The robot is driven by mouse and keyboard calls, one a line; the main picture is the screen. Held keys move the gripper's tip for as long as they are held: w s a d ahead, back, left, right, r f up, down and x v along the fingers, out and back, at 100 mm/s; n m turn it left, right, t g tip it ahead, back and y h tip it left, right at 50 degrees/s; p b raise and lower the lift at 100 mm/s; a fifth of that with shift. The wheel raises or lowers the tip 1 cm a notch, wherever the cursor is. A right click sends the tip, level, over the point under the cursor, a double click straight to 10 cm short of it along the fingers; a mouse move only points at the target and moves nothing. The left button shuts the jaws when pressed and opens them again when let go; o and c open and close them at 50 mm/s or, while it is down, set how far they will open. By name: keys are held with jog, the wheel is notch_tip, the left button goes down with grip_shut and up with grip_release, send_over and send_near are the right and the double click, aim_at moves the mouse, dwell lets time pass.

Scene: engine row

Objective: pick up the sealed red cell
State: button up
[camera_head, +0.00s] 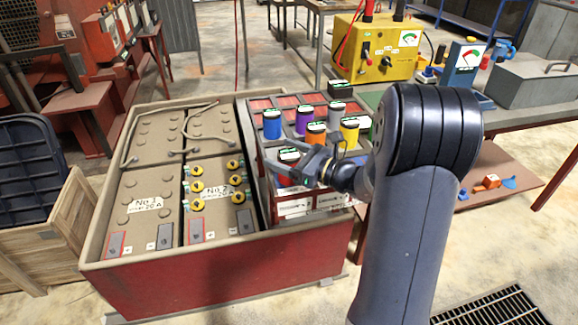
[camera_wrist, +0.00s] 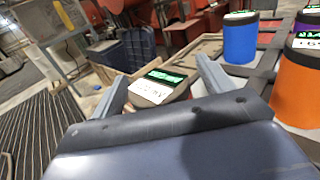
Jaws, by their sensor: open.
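The red cell (camera_head: 289,156) stands in the front left of the rack of coloured cells. It has a dark lid with a green label, and my gripper partly covers it. My gripper (camera_head: 306,164) is open at the cell's right side. In the wrist view, a cell with a green and white label (camera_wrist: 160,83) shows between the spread fingers (camera_wrist: 161,72). Its body looks dull grey-brown there, so its colour and any contact are unclear. I cannot tell whether its lid is sealed.
A blue cell (camera_head: 271,124) and an orange cell (camera_head: 316,133) stand close by. Purple (camera_head: 304,117), grey (camera_head: 335,114) and yellow (camera_head: 349,132) cells stand behind and right. The battery tray (camera_head: 215,283) is on the left. A yellow meter box (camera_head: 375,50) stands behind.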

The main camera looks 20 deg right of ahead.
jog(key=shift+w+a, duration=0.25)
jog(key=shift+a, duration=0.05)
jog(key=c, duration=1.4)
jog(key=shift+c, duration=0.2)
